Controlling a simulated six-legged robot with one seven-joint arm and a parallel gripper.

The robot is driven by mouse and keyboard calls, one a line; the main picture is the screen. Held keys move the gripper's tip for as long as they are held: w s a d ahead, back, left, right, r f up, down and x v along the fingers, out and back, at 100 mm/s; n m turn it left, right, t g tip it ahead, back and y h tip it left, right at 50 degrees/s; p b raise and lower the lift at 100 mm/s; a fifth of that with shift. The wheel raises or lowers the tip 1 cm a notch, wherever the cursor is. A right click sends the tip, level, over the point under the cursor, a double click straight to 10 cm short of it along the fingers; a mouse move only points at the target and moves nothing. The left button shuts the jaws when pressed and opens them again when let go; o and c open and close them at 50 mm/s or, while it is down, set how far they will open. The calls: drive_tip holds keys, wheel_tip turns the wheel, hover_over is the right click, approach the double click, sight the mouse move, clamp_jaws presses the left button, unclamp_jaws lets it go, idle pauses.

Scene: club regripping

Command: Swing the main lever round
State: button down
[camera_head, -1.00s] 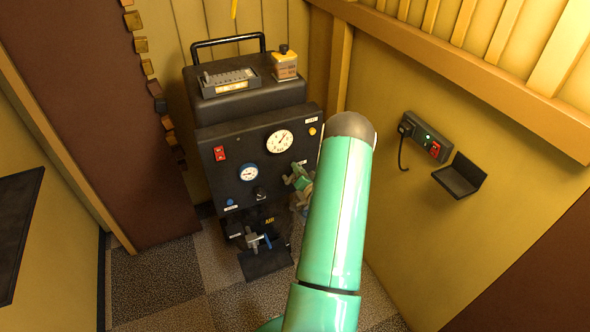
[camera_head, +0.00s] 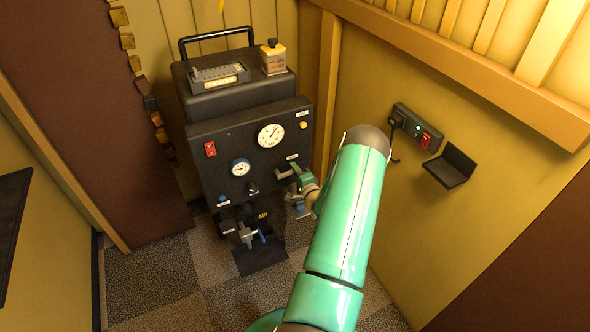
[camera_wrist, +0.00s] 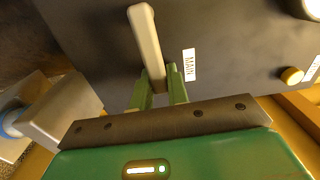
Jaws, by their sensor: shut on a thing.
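The main lever (camera_wrist: 147,40) is a pale, flat bar on the dark panel, beside a white MAIN label (camera_wrist: 189,65) in the wrist view. My gripper (camera_wrist: 158,88) has its green fingers shut on one end of the lever. The lever's other end reaches away from the fingers across the panel. In the head view the lever (camera_head: 284,173) shows as a small bar below the large gauge, lying roughly level, with my gripper (camera_head: 298,172) at its right end. My arm hides part of the area right of the lever.
A blue-handled valve (camera_head: 262,236) sits low in front. A wall socket box (camera_head: 417,128) and small black shelf (camera_head: 450,166) are on the right wall.

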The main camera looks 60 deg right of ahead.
drive_tip(key=shift+f+m, duration=0.15)
drive_tip(key=shift+m, duration=0.15)
drive_tip(key=c, duration=1.4)
unclamp_jaws()
drive_tip(key=shift+o, duration=0.2)
drive_tip(key=v, duration=1.4)
